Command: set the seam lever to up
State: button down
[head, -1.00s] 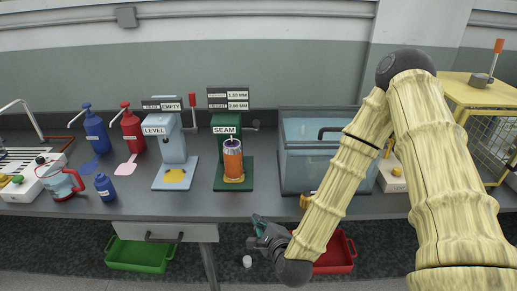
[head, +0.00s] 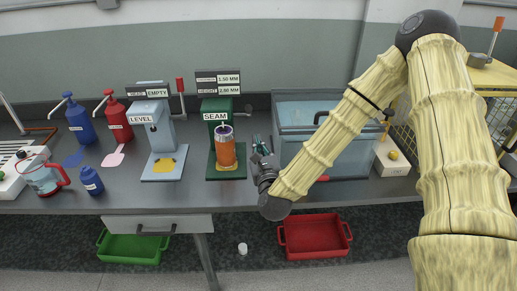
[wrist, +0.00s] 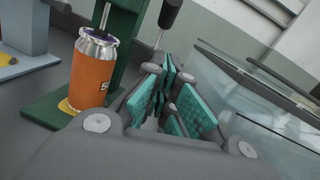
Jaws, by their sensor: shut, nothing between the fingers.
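The green SEAM machine (head: 216,106) stands on the table left of the tank. Its seam lever (head: 248,109), short with a dark knob, sticks out at the machine's right side. In the wrist view the lever's black handle (wrist: 171,13) shows at the top, beyond my fingers. Its exact angle is hard to tell. An orange can (head: 226,151) stands upright on the machine's plate; it also shows in the wrist view (wrist: 88,75). My gripper (head: 261,146) is shut and empty, right of the can and below the lever, apart from both. Its teal finger pads (wrist: 168,92) show in the wrist view.
A glass tank (head: 325,160) stands close on the right of my gripper. The pale blue LEVEL machine (head: 158,132) with a red-handled lever (head: 181,86) is left of the SEAM machine. A red crate (head: 315,235) and a green crate (head: 132,248) sit below the table.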

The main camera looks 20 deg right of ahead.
aim_at(248, 110)
jog(key=w+r+p, duration=0.2)
jog(key=w+r, duration=0.1)
jog(key=w, duration=0.3)
jog(key=shift+w+d+r+p, duration=0.15)
jog(key=shift+w+d+p, duration=0.05)
jog(key=shift+w+p, duration=0.2)
jog(key=shift+r, duration=0.1)
